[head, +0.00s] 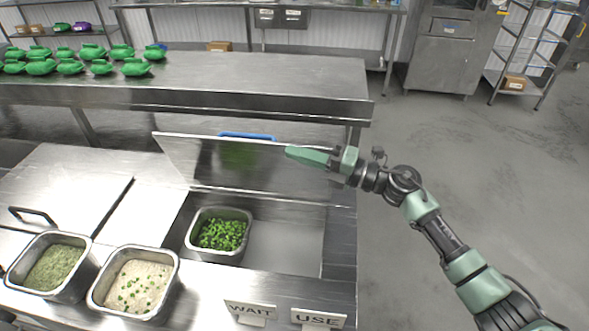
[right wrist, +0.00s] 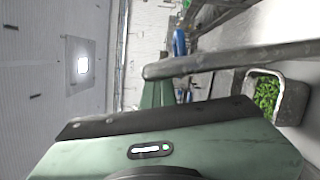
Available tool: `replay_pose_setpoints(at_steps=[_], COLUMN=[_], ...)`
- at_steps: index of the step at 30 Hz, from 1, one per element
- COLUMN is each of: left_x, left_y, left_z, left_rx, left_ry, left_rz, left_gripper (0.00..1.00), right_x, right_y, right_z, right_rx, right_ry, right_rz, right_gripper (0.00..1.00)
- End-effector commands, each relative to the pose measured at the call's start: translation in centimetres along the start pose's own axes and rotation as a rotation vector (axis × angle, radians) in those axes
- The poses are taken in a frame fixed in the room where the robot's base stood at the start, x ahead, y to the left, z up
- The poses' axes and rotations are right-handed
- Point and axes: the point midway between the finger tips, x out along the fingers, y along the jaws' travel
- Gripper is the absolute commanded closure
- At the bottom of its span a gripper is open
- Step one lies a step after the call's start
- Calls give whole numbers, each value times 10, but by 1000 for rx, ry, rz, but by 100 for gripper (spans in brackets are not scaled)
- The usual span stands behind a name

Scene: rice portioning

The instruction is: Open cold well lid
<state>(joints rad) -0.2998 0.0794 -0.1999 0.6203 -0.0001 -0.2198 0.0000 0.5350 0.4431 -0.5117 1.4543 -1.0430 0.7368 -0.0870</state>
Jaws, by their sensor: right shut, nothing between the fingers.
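The cold well lid (head: 185,155) is a steel panel standing raised and tilted at the back of the well, with a blue handle (head: 247,136) on its top edge. In the right wrist view the lid (right wrist: 230,60) appears nearly edge-on, with the blue handle (right wrist: 180,42) beyond it. The cold well (head: 285,245) is uncovered in front. My right gripper (head: 290,152), green, is shut and empty, in front of the raised lid's upper right part. Its fingers (right wrist: 158,94) also show in the right wrist view. I cannot tell whether they touch the lid. My left gripper is out of view.
A steel pan of chopped greens (head: 190,240) sits in the well. Two more pans, one green (head: 90,275) and one pale (head: 172,285), stand at the left front. A closed lid with a black handle (head: 35,215) lies left.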

Motion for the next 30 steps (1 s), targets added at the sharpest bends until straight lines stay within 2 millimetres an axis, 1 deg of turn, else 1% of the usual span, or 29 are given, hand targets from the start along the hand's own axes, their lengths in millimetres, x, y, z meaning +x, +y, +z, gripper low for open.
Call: replay_pose_setpoints(at_steps=[1, 3, 6, 12, 19, 30], left_x=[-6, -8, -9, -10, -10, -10], left_y=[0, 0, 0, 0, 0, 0], left_z=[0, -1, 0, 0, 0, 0], left_rx=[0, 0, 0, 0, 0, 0], left_ry=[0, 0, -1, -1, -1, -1], left_rz=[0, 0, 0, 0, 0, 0], left_gripper=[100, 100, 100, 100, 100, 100], right_x=[3, 5, 9, 14, 16, 16], right_y=[5, 5, 3, -1, -3, -4], right_z=[14, 26, 40, 59, 67, 68], right_rx=[30, 79, 135, 216, 255, 260], right_ry=[-6, -7, -6, -6, -3, -3], right_rz=[-9, -20, -35, -54, -64, -66], right_gripper=[100, 100, 100, 100, 100, 100])
